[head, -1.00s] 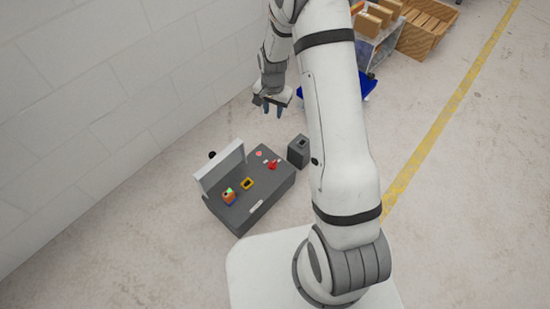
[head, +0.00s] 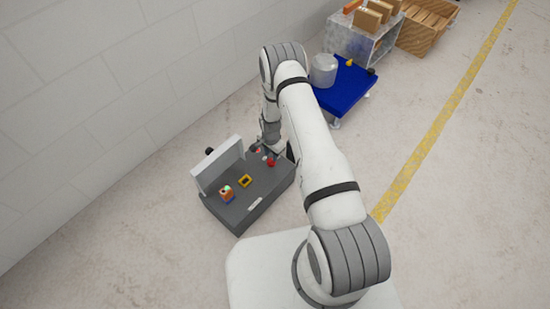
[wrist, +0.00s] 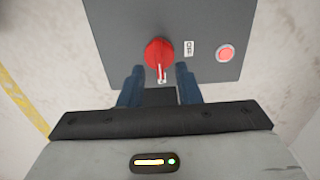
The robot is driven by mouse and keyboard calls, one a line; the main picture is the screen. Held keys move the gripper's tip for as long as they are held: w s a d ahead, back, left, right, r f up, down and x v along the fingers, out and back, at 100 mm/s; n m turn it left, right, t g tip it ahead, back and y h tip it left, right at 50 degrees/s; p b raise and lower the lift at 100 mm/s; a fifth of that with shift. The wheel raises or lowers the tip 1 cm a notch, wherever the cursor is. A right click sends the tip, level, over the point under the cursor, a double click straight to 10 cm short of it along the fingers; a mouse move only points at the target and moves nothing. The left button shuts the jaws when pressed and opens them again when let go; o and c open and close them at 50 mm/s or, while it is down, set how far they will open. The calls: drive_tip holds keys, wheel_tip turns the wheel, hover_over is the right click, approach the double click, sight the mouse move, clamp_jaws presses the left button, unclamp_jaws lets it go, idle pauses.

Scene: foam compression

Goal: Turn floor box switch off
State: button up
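The dark grey floor box (head: 240,208) stands on the floor near the wall. Its red rotary switch (head: 271,162) is at the far right end of the top. In the wrist view the red switch (wrist: 158,52) has a white pointer toward my gripper, at the bottom of the picture. An OFF label (wrist: 189,48) is to its right, with a round red button or lamp (wrist: 226,54) beyond. My gripper (wrist: 160,72) is open and empty, its two blue fingers just short of the switch, one to each side. In the head view my arm partly hides the gripper.
A raised light panel (head: 218,166) stands along the box's wall side. An orange part (head: 227,194) and a yellow frame (head: 245,181) are on top. A blue cart (head: 345,95) with a grey cylinder (head: 323,70) stands behind my arm. The floor at right is clear.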

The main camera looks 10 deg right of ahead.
sight(271, 160)
drive_tip(key=shift+f+b, duration=0.3)
drive_tip(key=shift+f, duration=1.2)
drive_tip(key=shift+c, duration=0.4)
clamp_jaws()
